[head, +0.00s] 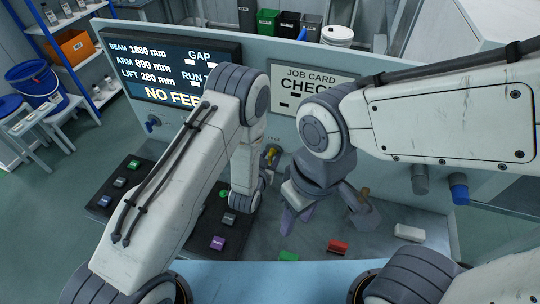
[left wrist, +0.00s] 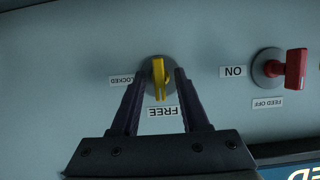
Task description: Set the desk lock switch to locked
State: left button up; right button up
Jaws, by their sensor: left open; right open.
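The desk lock switch is a yellow lever (left wrist: 159,80) on a round grey base on the panel. It also shows in the head view (head: 271,155), partly hidden by my left arm. In the left wrist view its long end points down the picture at the FREE label (left wrist: 163,112). The LOCKED label (left wrist: 122,79) is to its left, upside down. My left gripper (left wrist: 157,78) is open, with one finger on each side of the lever; contact cannot be told. It is partly hidden in the head view (head: 267,170). My right gripper (head: 298,215) is open above the desk.
A red feed switch (left wrist: 292,68) sits beside the lock switch, with ON and FEED OFF labels. A display (head: 170,70) and a job card (head: 310,88) are on the panel. Push buttons are at left.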

pick_arm(q)
jog(key=shift+w+f, duration=0.1)
grip_shut()
